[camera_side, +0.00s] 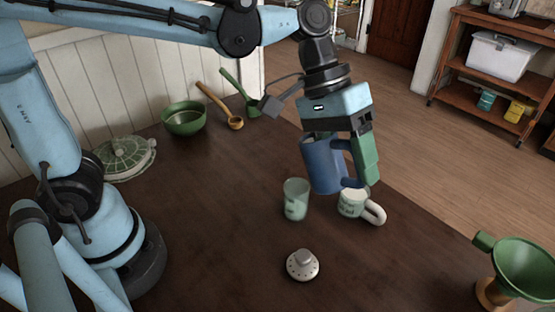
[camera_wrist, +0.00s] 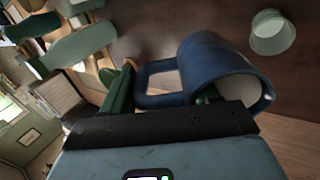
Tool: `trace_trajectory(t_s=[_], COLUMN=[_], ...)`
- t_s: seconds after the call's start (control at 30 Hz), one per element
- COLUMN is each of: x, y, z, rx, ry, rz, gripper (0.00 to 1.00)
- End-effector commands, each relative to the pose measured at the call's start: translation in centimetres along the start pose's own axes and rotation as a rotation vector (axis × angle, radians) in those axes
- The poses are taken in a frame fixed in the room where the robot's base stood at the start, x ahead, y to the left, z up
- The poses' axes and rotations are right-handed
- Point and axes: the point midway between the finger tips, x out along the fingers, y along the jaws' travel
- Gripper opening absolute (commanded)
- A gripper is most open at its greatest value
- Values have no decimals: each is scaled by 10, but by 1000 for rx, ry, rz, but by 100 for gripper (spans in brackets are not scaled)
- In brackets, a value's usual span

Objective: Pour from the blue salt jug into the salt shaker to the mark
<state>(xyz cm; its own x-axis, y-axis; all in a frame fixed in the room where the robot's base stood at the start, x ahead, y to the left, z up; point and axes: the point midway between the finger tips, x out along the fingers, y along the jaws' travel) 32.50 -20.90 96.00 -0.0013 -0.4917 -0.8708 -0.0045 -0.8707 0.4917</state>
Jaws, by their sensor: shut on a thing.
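The blue salt jug (camera_side: 322,165) is in my gripper (camera_side: 364,165), which is shut at its handle side. The jug is close to upright with a slight lean, and appears raised above the table. In the wrist view the jug (camera_wrist: 212,68) shows pale contents inside its mouth. The salt shaker (camera_side: 296,199), a small pale-green translucent cup, stands open on the table, left of and below the jug in the side view. It also shows in the wrist view (camera_wrist: 272,34). Its fill level and mark cannot be made out. No stream shows between them.
A perforated shaker cap (camera_side: 302,266) lies in front. A green funnel (camera_side: 522,262) on a stand is at right. A green bowl (camera_side: 184,118), spoons (camera_side: 218,103) and patterned lidded dish (camera_side: 126,158) are behind.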

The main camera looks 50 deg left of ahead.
Motion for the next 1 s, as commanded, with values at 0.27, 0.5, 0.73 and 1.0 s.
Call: trace_trajectory(t_s=[0.27,0.5,0.73,1.0], x=[2,2,2,1], y=[-1,-1,-1,-6], z=[0,0,0,0], rx=[1,1,1,-2], ry=[1,0,0,1], rz=[27,26,27,80], gripper=[2,2,2,2])
